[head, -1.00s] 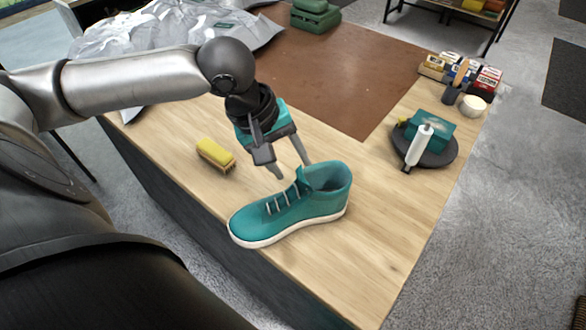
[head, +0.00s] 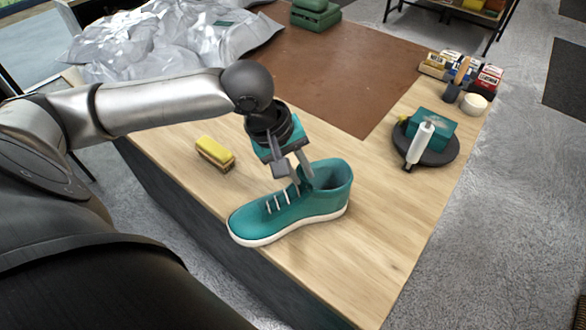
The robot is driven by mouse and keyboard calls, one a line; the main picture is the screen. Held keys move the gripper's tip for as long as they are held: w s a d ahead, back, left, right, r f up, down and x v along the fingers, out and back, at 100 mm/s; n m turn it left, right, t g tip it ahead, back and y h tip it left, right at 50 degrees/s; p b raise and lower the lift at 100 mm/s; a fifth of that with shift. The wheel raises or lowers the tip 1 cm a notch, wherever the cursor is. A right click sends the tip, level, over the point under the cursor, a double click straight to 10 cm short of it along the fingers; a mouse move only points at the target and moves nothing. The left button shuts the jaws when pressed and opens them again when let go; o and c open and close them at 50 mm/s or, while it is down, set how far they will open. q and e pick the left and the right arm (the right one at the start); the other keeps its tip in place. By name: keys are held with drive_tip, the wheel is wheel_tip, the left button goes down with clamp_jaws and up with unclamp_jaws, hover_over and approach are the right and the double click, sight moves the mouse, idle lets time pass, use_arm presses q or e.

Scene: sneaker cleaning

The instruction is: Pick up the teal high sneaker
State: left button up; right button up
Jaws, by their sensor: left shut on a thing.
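The teal high sneaker (head: 282,214) stands upright on its white sole on the wooden table, in the head view. Its toe points to the lower left and its open collar is at the right. My left gripper (head: 302,182) is at the sneaker's tongue and collar, its fingers reaching down there. It is shut on the sneaker's upper. The sneaker appears to rest on the table. My right gripper is not in view.
A yellow brush (head: 214,152) lies left of the sneaker. A dark round tray (head: 437,158) with a teal box and a white bottle is at the right. Small boxes (head: 487,79) stand behind it. A brown mat (head: 335,75) and silvery plastic bags (head: 165,45) lie farther back.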

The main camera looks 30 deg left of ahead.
use_arm(q)
clamp_jaws()
idle(0.8)
drive_tip(key=shift+r, duration=0.1)
